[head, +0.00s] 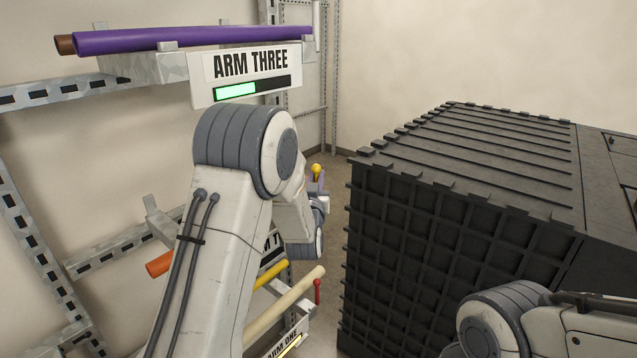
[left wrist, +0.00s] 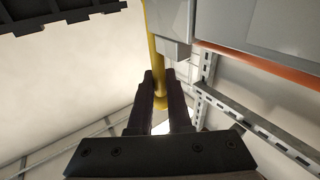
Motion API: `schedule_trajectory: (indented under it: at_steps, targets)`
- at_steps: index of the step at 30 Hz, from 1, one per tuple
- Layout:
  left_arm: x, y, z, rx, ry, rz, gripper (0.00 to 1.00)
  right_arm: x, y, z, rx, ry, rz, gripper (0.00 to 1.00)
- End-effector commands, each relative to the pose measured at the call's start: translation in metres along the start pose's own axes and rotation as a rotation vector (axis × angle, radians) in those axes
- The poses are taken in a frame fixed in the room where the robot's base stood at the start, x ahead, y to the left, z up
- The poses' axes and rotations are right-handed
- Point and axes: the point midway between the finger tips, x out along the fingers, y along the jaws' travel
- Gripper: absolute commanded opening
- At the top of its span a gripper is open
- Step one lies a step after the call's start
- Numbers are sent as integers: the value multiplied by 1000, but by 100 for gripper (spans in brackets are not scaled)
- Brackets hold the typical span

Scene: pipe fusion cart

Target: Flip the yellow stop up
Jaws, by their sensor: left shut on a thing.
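The yellow stop (left wrist: 153,62) is a thin yellow rod in the left wrist view, running down between the two dark fingers of my left gripper (left wrist: 160,88). The gripper is shut on it. A yellow knob (head: 316,170) shows in the head view just past my left arm, close to the gripper end. My left forearm hides most of the rack arm there, so I cannot tell the stop's exact tilt. My right arm shows at the lower right of the head view; its gripper is out of frame.
The ARM THREE sign (head: 247,75) and a purple pipe (head: 180,38) are at upper left. An orange pipe (head: 158,264), a cream pipe (head: 285,305) and an upright red stop (head: 317,291) are lower. A large black ribbed crate (head: 440,235) stands close on the right.

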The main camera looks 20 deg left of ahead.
Motion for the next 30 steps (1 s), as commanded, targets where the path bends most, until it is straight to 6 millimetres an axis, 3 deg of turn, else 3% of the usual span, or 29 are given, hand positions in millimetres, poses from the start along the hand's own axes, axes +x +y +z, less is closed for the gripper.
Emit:
schedule_trajectory:
  at_steps: [2, 3, 4, 5, 17, 30]
  targets:
    - [0, -2, -1, -1, 1, -5, 0, 0, 0, 0, 0, 0, 0, 75]
    - [0, -2, -1, -1, 1, -5, 32, 0, 0, 0, 0, 0, 0, 75]
    - [0, -2, -1, -1, 1, -4, 43, 0, 0, 0, 0, 0, 0, 75]
    - [0, -2, -1, -1, 1, -4, 47, 0, 0, 0, 0, 0, 0, 75]
    - [-7, 0, 1, 0, 0, 0, 47, 4, 0, 0, 0, 0, 0, 75]
    - [-87, 0, 2, -1, 0, -1, 47, 33, 2, 2, 0, 0, 0, 75]
